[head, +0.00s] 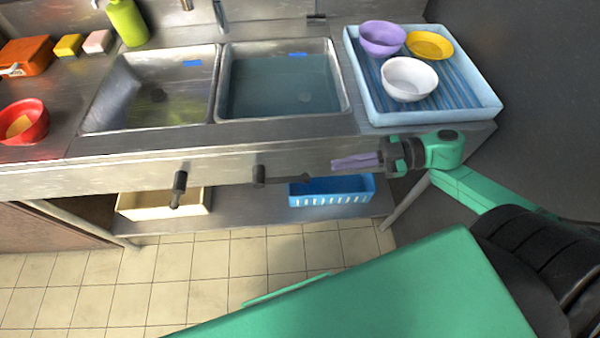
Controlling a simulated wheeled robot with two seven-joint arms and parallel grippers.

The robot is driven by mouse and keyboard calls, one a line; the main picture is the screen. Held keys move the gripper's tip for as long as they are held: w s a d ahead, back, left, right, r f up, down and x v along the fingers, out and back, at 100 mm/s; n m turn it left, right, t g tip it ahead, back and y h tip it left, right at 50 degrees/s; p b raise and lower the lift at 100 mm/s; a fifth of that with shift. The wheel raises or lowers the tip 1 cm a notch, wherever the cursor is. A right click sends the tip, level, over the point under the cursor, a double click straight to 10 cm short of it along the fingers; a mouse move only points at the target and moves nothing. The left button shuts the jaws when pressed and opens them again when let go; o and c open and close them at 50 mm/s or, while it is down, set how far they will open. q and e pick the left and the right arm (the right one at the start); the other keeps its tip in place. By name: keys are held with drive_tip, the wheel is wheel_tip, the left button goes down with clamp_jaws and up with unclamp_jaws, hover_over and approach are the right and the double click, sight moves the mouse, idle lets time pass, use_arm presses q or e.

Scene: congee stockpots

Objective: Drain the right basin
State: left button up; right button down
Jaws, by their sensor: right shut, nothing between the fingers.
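The right basin (280,85) of the steel sink holds bluish, see-through water, with a round drain faintly visible at its bottom. The left basin (150,90) has a yellow-green tint and a dark drain; its water level is hard to tell. Below the front edge are two dark handles. The left handle (178,188) points down toward me. The right handle (285,179) has its bar lying sideways to the right. My right gripper (334,164) is shut and empty, just right of the right handle's end and apart from it, its fingers pointing left. My left gripper is out of view.
A blue tray (485,108) with purple, white and yellow dishes stands right of the sink. A red bowl (32,118), an orange box and a green bottle are at left. A cream bin (160,205) and a blue basket (335,192) sit on the shelf below the handles.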

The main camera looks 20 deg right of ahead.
hover_over(301, 180)
drive_tip(key=shift+s+d+f, duration=0.25)
drive_tip(key=shift+f, duration=0.2)
drive_tip(key=shift+s+d+f, duration=0.2)
drive_tip(key=shift+f, duration=0.2)
drive_tip(key=f, duration=0.2)
drive_tip(key=w+a+f, duration=0.1)
drive_tip(key=shift+f, duration=0.35)
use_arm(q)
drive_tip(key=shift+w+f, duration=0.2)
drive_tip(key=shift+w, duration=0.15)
use_arm(e)
drive_tip(key=shift+f, duration=0.4)
